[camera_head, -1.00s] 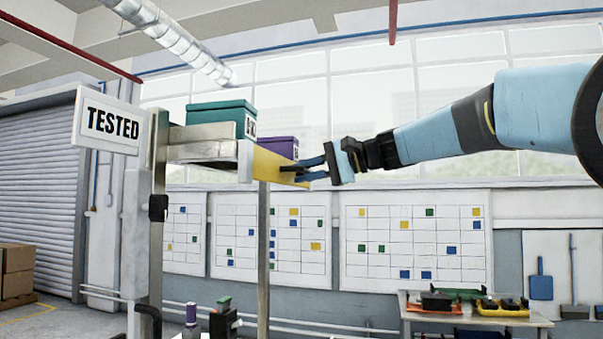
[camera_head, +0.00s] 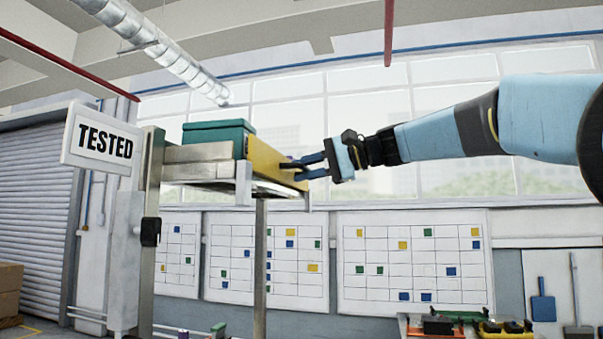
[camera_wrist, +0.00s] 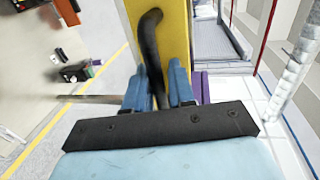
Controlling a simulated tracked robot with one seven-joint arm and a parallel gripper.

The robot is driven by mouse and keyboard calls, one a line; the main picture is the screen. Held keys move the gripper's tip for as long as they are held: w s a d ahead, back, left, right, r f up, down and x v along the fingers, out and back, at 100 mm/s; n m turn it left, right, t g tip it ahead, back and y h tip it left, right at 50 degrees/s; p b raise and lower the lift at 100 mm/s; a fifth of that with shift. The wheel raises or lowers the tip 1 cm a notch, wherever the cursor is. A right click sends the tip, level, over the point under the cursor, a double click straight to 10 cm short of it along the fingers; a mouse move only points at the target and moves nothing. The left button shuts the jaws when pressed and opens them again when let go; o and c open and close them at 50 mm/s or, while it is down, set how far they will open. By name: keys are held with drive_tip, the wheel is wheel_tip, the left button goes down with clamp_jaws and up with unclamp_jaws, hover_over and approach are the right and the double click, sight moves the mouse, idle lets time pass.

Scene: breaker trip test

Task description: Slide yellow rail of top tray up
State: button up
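The top tray (camera_head: 200,172) stands on metal posts in the head view. Its yellow rail (camera_head: 268,163) stands up along the tray's edge, above the pale corner brackets. A teal box (camera_head: 218,134) sits on the tray behind the rail. My gripper (camera_head: 305,166) reaches the rail from the right. In the wrist view the blue fingers (camera_wrist: 160,88) are on both sides of the rail's black handle (camera_wrist: 150,45) and appear closed on it. The yellow rail (camera_wrist: 176,25) runs up that view, and a bit of purple box (camera_wrist: 201,88) shows beside the right finger.
A "TESTED" sign (camera_head: 102,140) hangs left of the tray on the post. A bench (camera_head: 470,325) with tools stands low at the right. Gridded boards (camera_head: 410,260) and windows line the back wall. The space around my arm is open.

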drive_tip(key=shift+o, duration=1.3)
drive_tip(key=shift+d+r, duration=0.1)
drive_tip(key=shift+r, duration=0.05)
drive_tip(key=v, duration=1.3)
drive_tip(key=shift+s+d, duration=0.15)
drive_tip(key=shift+d, duration=0.25)
drive_tip(key=s+d+f+n+h, duration=0.1)
drive_tip(key=s+d+f+h, duration=0.2)
drive_tip(key=f, duration=1.1)
drive_tip(key=s+d+f+n+t+h, duration=0.1)
drive_tip(key=s+d+f+h, duration=0.2)
drive_tip(key=s+f+h, duration=0.4)
drive_tip(key=s+d+f+n+h, duration=0.1)
drive_tip(key=s+d+f+h, duration=0.2)
drive_tip(key=s+f, duration=0.7)
wheel_tip(320, 180, down, 12)
drive_tip(key=shift+s+d+r+t+h, duration=0.2)
drive_tip(key=shift+d+t+h, duration=0.1)
drive_tip(key=shift+h, duration=0.7)
